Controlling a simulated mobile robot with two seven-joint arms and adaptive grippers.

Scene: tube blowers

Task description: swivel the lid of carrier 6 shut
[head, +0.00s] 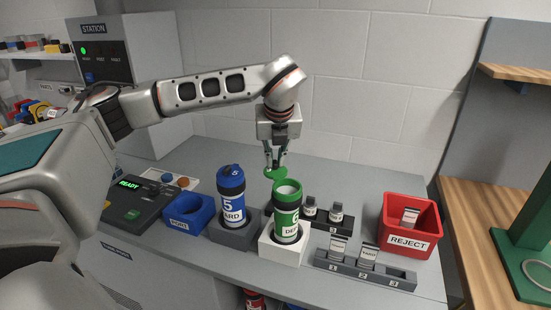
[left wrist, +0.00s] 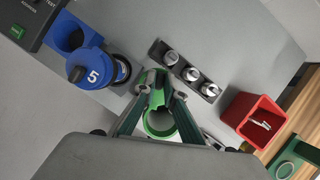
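Carrier 6 (head: 287,215) is a green-and-white tube standing upright in a white holder block (head: 281,250). Its mouth (left wrist: 160,122) is open. Its green lid (head: 274,174) is swung out to the side, behind and left of the mouth in the head view; it also shows in the left wrist view (left wrist: 150,77). My left gripper (head: 275,162) points down at the lid, fingertips close together at or just above it. The left wrist view shows the fingertips (left wrist: 156,92) with green between them; I cannot tell whether they grip it. My right gripper is not in view.
Blue carrier 5 (head: 231,200), lid on, stands close left of carrier 6. A blue empty holder (head: 187,212) and a console (head: 138,198) are further left. Racks with small vials (head: 322,214) (head: 366,268) and a red reject bin (head: 408,226) lie to the right. A wall stands behind.

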